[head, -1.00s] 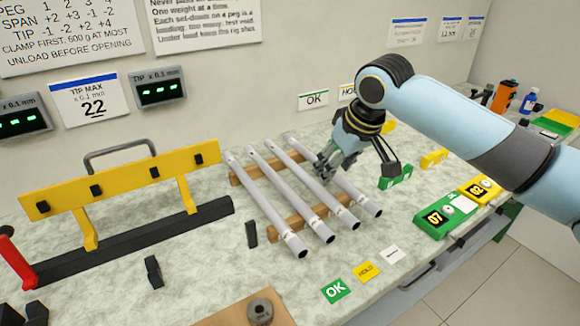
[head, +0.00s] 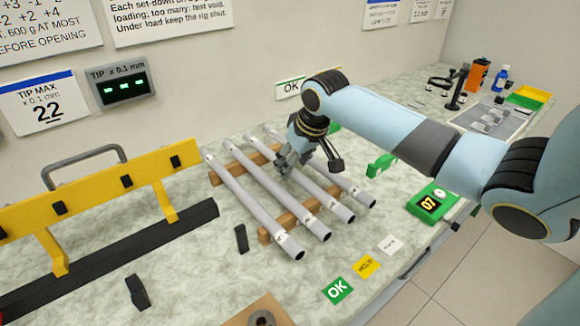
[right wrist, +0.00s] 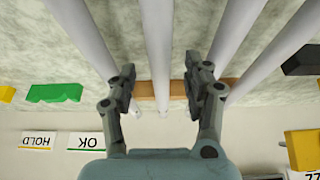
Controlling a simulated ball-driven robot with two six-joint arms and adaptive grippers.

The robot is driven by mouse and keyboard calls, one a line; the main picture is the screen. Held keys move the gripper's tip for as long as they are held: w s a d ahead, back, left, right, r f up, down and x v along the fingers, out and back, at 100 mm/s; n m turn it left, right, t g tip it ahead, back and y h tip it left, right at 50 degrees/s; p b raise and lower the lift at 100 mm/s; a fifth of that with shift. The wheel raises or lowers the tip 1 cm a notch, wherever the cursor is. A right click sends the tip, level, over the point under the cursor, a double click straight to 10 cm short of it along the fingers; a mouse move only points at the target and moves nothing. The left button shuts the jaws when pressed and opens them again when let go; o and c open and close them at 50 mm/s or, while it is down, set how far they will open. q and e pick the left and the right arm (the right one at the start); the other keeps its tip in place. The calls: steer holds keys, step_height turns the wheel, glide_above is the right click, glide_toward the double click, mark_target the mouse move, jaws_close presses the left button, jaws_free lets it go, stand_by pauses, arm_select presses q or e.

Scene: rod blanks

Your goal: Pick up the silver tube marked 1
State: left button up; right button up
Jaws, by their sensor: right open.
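Several silver tubes lie side by side across a wooden rack, with small marks near their near ends that I cannot read, so I cannot tell which is marked 1. My right gripper (head: 292,168) is open above the rack, over the third tube from the left (head: 322,194). In the right wrist view, that tube (right wrist: 158,40) runs between the two open fingers (right wrist: 162,76), apparently apart from both. Neighbouring tubes show on the left (right wrist: 92,35) and right (right wrist: 237,30), outside the fingers. My left gripper is not in view.
The wooden rack (head: 268,234) stands on a marble-patterned bench. A yellow rail fixture (head: 95,195) is at left, with a small black block (head: 241,238) between.

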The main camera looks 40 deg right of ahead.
steer(key=shift+x, duration=1.05)
steer(key=shift+c, duration=1.7)
jaws_close()
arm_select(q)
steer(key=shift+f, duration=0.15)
arm_select(e)
steer(key=shift+r, duration=0.1)
